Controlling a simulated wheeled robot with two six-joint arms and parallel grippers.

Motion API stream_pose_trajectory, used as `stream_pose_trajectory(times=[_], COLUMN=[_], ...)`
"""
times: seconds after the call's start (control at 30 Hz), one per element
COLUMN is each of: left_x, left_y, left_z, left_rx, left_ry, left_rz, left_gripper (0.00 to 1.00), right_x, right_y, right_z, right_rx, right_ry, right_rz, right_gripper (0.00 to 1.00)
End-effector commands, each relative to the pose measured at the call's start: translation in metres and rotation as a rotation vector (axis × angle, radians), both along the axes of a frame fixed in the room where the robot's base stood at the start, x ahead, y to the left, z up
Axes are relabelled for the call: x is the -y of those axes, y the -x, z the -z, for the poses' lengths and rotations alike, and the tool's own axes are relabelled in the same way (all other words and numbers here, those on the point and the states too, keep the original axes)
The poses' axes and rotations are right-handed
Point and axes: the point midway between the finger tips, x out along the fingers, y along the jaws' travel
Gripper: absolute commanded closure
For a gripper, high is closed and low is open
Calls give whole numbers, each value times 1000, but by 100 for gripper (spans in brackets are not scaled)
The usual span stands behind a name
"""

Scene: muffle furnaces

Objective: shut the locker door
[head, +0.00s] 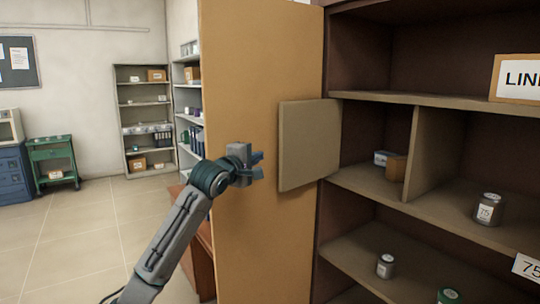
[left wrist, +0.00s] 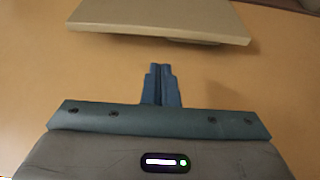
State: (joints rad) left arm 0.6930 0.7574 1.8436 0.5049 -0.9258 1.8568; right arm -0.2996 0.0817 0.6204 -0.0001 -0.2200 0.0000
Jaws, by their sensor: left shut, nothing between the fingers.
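The locker door (head: 308,145) is a small grey-beige panel standing open at the left side of the shelf unit, in front of a tall tan panel (head: 265,60). In the left wrist view the locker door (left wrist: 160,20) lies across the top, its near edge facing me. My left gripper (head: 259,166) is shut and empty, just left of the locker door's free edge. In the left wrist view its blue fingertips (left wrist: 160,68) are together, with a gap to the door. My right gripper is in neither view.
The open shelf unit (head: 385,98) fills the right side. It holds a grey can (head: 488,209), another can (head: 385,266) and small boxes (head: 396,168). A green cart (head: 53,155) and a back shelf (head: 145,110) stand far left. The tiled floor (head: 85,235) is clear.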

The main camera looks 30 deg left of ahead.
Motion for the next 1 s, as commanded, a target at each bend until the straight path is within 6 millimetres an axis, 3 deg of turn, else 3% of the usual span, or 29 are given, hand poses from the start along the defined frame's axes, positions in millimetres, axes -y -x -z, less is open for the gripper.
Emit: stream_pose_trajectory(times=[0.53, 0.73, 1.0], left_x=[-6, -6, -7], left_y=[-83, -96, -98], left_z=[-4, -2, 0], left_rx=[-1, 0, 0], left_ry=[8, 5, 4], left_rz=[1, 1, 0], left_gripper=[100, 100, 100], right_x=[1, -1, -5], right_y=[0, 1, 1], right_z=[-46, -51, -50], right_rx=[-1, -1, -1], right_ry=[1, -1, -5], right_rz=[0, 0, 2], right_gripper=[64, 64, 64])
